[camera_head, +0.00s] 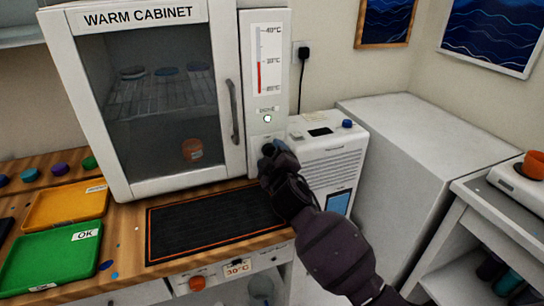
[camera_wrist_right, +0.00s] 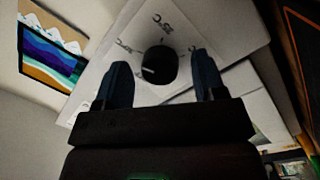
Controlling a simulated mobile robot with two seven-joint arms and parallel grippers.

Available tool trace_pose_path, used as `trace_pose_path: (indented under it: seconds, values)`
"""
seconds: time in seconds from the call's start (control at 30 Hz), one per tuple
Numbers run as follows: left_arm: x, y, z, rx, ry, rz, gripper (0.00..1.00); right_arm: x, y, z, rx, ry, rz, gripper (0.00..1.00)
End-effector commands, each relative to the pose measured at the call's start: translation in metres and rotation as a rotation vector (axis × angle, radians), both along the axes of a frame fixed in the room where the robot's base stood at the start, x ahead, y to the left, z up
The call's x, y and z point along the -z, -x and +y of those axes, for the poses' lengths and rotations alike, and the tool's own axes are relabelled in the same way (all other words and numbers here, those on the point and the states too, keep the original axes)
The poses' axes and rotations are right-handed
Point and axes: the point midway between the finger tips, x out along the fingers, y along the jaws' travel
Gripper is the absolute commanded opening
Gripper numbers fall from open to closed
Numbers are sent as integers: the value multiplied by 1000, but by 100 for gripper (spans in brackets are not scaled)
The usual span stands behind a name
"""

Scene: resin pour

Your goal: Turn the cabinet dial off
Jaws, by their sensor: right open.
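The warm cabinet (camera_head: 160,90) stands on the wooden bench with its glass door shut. Its control panel (camera_head: 267,70) on the right side carries a red temperature bar and a small pale light. The black cabinet dial (camera_wrist_right: 159,65) shows in the right wrist view on a white plate with temperature marks. My right gripper (camera_wrist_right: 164,85) is open, with one finger on each side of the dial and a gap to each. In the head view my right gripper (camera_head: 272,152) is at the panel's lower part and largely hides the dial. My left gripper is not in view.
A black mat (camera_head: 205,222) lies on the bench below the cabinet. An orange-yellow tray (camera_head: 65,205) and a green tray (camera_head: 50,258) are at left. A white box-shaped device (camera_head: 330,150) stands right of the panel. An orange knob (camera_head: 197,283) is on the bench front.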

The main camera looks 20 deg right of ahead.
Motion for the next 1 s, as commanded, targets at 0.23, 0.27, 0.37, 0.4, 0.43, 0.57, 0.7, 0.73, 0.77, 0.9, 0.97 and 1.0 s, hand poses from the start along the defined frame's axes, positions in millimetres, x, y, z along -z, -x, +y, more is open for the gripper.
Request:
trace_pose_path:
  seconds: [0.23, 0.27, 0.37, 0.4, 0.43, 0.57, 0.7, 0.73, 0.77, 0.9, 0.97, 1.0]
  values:
    - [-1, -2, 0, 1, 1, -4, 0, 0, 0, 0, 0, 0, 0, 58]
    - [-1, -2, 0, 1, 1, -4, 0, 0, 0, 0, 0, 0, 0, 53]
    - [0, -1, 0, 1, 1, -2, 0, 0, 0, 0, 0, 0, 0, 38]
    - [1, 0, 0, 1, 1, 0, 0, 0, 0, 0, 0, 0, 0, 32]
    - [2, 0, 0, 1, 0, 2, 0, 0, 0, 0, 0, 0, 0, 27]
    - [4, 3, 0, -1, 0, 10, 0, 0, 0, 0, 0, 0, 0, 15]
    - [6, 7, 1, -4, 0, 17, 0, -1, 0, 0, 0, 10, -1, 15]
    - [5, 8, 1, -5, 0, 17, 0, -1, 0, 0, 0, 15, -1, 15]
    - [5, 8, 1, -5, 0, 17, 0, -1, 0, 0, 0, 21, -1, 15]
    - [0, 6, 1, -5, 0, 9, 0, -2, 0, 0, 0, 73, -5, 15]
    - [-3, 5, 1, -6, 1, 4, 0, -3, 0, 0, -1, 106, -6, 15]
    - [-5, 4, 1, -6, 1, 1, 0, -3, 0, 0, 0, 133, -6, 15]
